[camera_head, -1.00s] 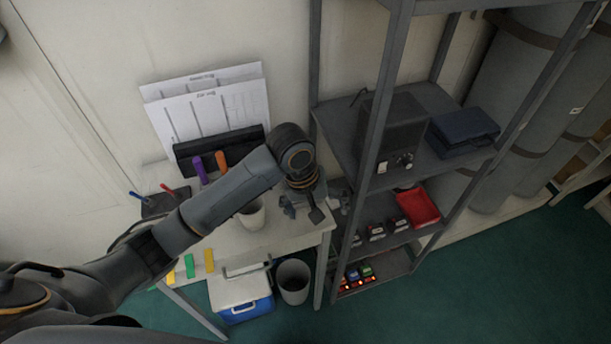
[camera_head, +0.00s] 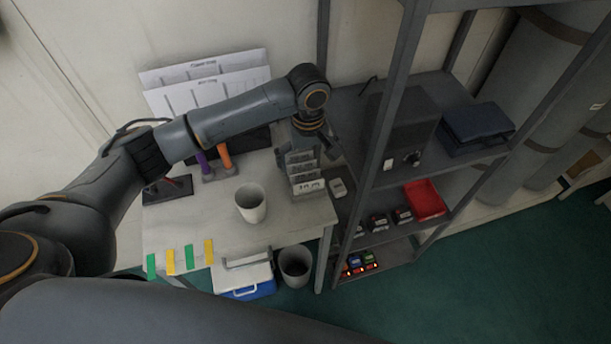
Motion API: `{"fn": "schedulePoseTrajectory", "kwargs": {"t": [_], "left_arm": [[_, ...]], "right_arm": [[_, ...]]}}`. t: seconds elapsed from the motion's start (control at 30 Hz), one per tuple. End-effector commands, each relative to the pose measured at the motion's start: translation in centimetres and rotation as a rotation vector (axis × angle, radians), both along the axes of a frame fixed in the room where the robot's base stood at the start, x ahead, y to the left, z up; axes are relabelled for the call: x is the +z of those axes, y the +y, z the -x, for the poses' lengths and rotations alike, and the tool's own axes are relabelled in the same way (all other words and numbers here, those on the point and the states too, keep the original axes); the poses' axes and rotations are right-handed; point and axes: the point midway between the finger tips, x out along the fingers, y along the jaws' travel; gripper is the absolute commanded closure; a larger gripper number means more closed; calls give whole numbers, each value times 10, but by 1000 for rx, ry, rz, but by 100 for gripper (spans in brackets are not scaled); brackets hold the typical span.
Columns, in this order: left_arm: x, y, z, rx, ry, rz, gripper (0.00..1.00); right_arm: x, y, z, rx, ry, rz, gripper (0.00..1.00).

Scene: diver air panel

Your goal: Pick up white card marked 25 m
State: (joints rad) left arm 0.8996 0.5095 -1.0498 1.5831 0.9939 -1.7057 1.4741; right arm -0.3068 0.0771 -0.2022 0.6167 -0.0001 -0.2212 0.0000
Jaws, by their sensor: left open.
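A small stepped stack of white cards (camera_head: 306,174) with dark print stands at the right end of the white table. The print is too small for me to tell which card is marked 25 m. My left gripper (camera_head: 309,152) is open and points down just behind and above the cards, its fingers to either side of their upper part. I cannot tell whether it touches them. My arm and gripper hide the area behind the cards. My right gripper is not in view.
A white cup (camera_head: 250,203) stands left of the cards, and a small pale device (camera_head: 338,187) lies right of them. The grey shelf unit (camera_head: 322,215) rises close on the right. Purple and orange-handled tools (camera_head: 224,157) stand behind the cup. The front tabletop is mostly clear.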

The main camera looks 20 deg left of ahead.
Motion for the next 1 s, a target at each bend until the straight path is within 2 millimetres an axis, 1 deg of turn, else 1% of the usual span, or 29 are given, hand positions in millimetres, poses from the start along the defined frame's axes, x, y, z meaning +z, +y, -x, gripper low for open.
{"fn": "schedulePoseTrajectory", "kwargs": {"t": [0.17, 0.27, 0.4, 0.5, 0.7, 0.77, 0.8, 0.87, 0.9, 0.93, 1.0], "left_arm": [[-13, 3, 0, 1, 2, -2, 0], [-28, 6, 0, 1, 2, -3, 0], [-48, 6, 0, -1, 1, -2, 0], [-53, 6, -1, -1, -1, 0, 0], [-55, 6, -1, -1, -2, 0, 0], [-54, 6, -1, -1, -2, 0, 10], [-54, 6, -1, -1, -2, 0, 18], [-54, 6, -1, -1, -2, 0, 31], [-54, 6, -1, -1, -2, 0, 39], [-54, 6, -1, -1, -2, 0, 41], [-54, 6, -1, -1, -2, 0, 42]], "right_arm": [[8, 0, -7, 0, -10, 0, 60], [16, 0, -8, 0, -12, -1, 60], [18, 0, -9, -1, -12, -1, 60], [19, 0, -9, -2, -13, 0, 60], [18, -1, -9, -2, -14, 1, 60], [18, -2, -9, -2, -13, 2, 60], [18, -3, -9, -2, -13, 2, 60], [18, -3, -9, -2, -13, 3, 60], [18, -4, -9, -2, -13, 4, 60], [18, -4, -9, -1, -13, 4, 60], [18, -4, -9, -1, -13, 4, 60]]}}
